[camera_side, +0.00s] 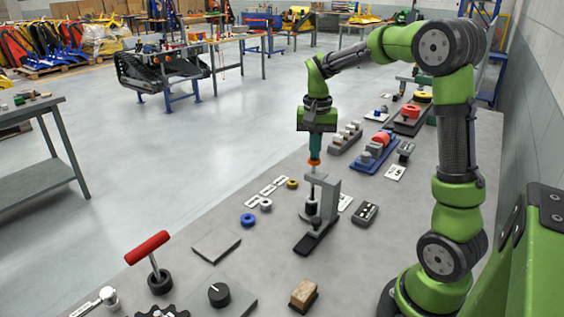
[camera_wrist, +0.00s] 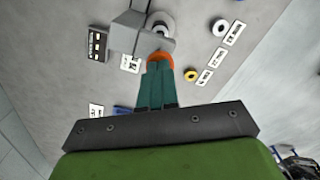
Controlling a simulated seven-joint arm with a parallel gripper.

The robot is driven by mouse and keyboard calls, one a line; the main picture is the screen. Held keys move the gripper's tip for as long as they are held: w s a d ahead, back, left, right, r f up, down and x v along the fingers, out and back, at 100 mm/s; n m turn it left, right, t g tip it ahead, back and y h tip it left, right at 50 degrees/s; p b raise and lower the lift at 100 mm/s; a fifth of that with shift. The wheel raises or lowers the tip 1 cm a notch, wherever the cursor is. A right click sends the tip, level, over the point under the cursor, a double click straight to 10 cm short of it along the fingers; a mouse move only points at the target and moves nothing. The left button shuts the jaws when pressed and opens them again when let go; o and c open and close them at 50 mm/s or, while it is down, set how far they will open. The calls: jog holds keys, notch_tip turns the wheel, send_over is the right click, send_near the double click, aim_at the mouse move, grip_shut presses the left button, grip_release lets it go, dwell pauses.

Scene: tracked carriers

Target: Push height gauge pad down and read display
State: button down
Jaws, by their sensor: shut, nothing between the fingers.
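The height gauge (camera_side: 330,194) stands upright on the table, with a grey column, a top arm, a dark plunger below and a dark base plate. It also shows in the wrist view (camera_wrist: 124,40). My gripper (camera_side: 314,162) points down with teal fingers and orange tips, shut and empty, just above the top of the gauge. In the wrist view the tips (camera_wrist: 160,58) overlap the gauge's edge, beside a round grey part (camera_wrist: 161,22). I cannot tell whether the tips touch it. A small dark box (camera_side: 366,213) with light marks lies right of the gauge; no reading is legible.
A blue ring (camera_side: 248,220), a white ring (camera_side: 266,205) and a yellow ring (camera_side: 292,184) lie left of the gauge near label plates. A red-handled lever (camera_side: 148,248), black knob (camera_side: 219,295) and wooden block (camera_side: 304,294) stand in front. Blue and grey fixtures stand behind.

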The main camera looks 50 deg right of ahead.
jog(key=shift+f, duration=0.6)
dwell(0.7)
jog(key=shift+r, duration=0.1)
dwell(0.5)
notch_tip(320, 180, up, 9)
dwell(1.0)
dwell(0.5)
jog(key=shift+s+a+f+n+t, duration=0.15)
jog(key=shift+a+f+n+t, duration=0.35)
jog(key=shift+a+f+n, duration=0.4)
jog(key=s+a+n+t+y, duration=0.1)
jog(key=s+a+n+t, duration=0.2)
jog(key=s+a, duration=0.2)
jog(key=s+a+n+t+y, duration=0.1)
jog(key=s+a+n+t, duration=0.2)
jog(key=a, duration=0.9)
jog(key=s, duration=0.3)
jog(key=shift+s+a+f, duration=0.2)
jog(key=shift+s+a, duration=0.05)
jog(key=shift+s, duration=0.05)
